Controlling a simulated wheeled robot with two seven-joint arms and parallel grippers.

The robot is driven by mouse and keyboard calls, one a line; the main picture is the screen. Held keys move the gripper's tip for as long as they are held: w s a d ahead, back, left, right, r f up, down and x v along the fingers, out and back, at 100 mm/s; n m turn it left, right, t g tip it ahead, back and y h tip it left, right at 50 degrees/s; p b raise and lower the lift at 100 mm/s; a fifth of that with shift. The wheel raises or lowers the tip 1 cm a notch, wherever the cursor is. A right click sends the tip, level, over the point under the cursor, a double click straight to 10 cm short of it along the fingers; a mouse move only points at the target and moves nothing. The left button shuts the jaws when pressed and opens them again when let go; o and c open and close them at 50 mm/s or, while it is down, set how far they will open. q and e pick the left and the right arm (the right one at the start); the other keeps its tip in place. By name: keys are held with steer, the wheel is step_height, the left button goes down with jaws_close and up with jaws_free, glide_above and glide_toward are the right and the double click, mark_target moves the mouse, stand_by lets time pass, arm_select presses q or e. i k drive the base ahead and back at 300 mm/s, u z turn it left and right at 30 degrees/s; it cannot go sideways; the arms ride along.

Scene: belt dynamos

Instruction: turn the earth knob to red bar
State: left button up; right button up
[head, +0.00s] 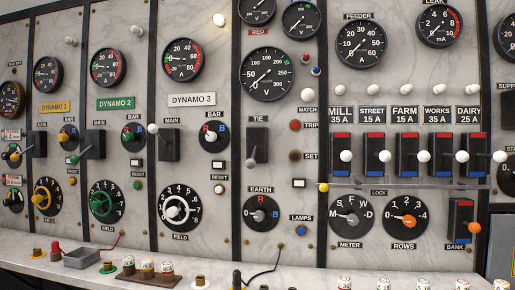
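The earth knob (259,214) is a small grey knob on a round black dial under the EARTH label, at the lower middle of the panel in the head view. The dial has a red R (261,199) at its top and a blue B (276,215) at its right. The knob's pointer seems to lie toward the left, but it is too small to be sure. Neither of my grippers is in view, and nothing touches the knob.
A LAMPS button (301,231) and a yellow knob (323,188) sit right of the dial. The white-rimmed DYNAMO 3 field dial (180,208) is to its left. A shelf (215,274) below carries a black cable (265,272) and several small coloured pieces.

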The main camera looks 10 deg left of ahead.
mark_target(259, 215)
steer(key=k, duration=0.6)
steer(key=u, duration=0.6)
steer(key=i, duration=1)
steer(key=u, duration=0.2)
